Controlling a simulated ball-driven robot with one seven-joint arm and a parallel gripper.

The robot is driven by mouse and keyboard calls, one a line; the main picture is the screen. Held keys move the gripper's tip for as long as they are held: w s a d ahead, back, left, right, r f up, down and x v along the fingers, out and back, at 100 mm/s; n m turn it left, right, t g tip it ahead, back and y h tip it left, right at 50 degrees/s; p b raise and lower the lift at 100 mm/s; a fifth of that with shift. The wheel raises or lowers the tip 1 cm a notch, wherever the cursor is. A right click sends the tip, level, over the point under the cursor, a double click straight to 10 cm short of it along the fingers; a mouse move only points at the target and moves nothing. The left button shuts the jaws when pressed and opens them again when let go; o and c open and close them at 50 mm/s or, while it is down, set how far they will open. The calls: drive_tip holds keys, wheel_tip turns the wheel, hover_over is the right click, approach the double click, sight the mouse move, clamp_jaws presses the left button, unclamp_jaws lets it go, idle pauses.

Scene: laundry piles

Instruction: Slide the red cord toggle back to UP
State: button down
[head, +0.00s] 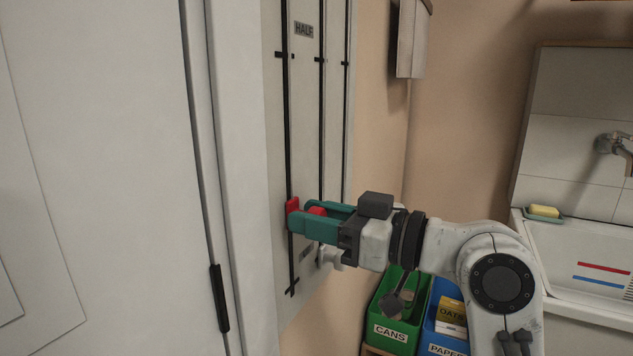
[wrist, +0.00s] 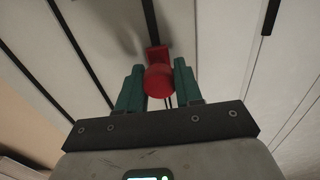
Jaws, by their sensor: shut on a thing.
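The red cord toggle (head: 293,207) is on the leftmost dark track of a pale wall board (head: 305,110). It sits below the HALF label (head: 304,29) and a little above the track's lower end. My gripper (head: 304,217) reaches in from the right with its teal fingers shut on the toggle's round red knob. In the wrist view the red toggle (wrist: 159,80) is between the two teal fingers of my gripper (wrist: 158,88). A lower label (head: 306,253) is partly hidden and unreadable. No UP label is in view.
A pale knob (head: 329,258) is just below my gripper. A white door (head: 100,130) with a dark handle (head: 219,298) is at left. A green CANS bin (head: 389,333) and blue bin (head: 443,343) stand below my arm. A sink (head: 580,250) is at right.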

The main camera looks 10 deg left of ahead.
sight(292, 286)
wheel_tip(292, 286, down, 13)
drive_tip(key=b, duration=0.5)
drive_tip(key=c, duration=0.7)
unclamp_jaws()
drive_tip(key=shift+r, duration=0.1)
drive_tip(key=shift+c, duration=0.2)
drive_tip(key=shift+d, duration=0.1)
drive_tip(key=v, duration=1)
drive_tip(key=shift+d, duration=0.3)
drive_tip(key=shift+s, duration=0.15)
